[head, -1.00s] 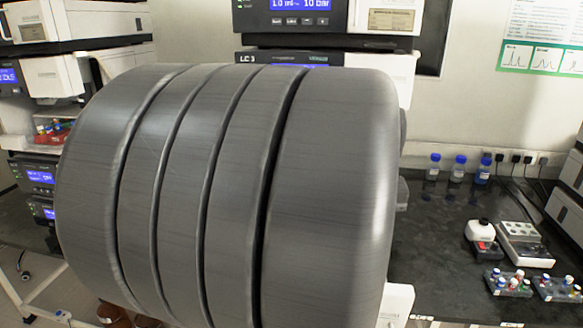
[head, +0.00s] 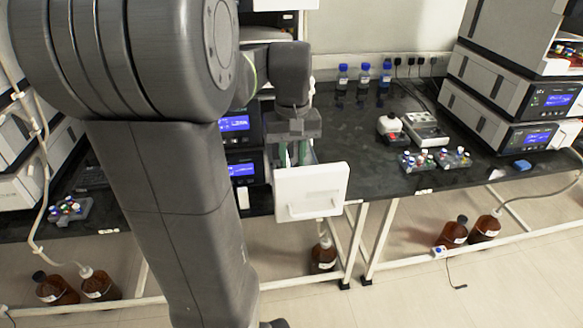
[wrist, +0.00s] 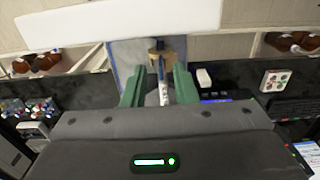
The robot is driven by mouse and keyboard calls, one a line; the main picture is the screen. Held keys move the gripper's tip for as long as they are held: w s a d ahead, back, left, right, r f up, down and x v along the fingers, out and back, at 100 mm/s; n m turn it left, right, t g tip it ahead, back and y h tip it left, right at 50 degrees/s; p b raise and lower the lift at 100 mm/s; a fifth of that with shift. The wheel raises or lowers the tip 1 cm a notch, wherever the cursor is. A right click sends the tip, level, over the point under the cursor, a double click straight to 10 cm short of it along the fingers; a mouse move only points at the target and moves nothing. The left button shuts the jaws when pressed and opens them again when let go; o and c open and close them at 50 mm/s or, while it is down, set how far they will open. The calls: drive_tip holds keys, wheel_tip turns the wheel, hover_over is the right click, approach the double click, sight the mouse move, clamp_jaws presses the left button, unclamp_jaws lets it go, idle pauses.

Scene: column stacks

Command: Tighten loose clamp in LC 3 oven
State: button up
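My gripper (wrist: 158,76) has two green fingers standing apart in the wrist view. Between them shows a slim white and blue column (wrist: 163,92) with a brown, clamp-like fitting (wrist: 160,57) around its upper part in the picture. The fingers look clear of the column. In the head view my gripper (head: 293,152) points down just behind the open white oven door (head: 311,192). My arm and the door hide the oven inside and the clamp in that view. No LC 3 label is readable now.
The open door also crosses the top of the wrist view (wrist: 120,22). Blue-lit instrument panels (head: 238,169) stand left of the gripper. Blue-capped bottles (head: 364,75), vial racks (head: 417,161) and a white device (head: 425,130) sit on the black bench at right. Brown bottles (head: 323,256) stand below.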

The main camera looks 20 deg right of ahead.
drive_tip(key=shift+f, duration=1.75)
clamp_jaws()
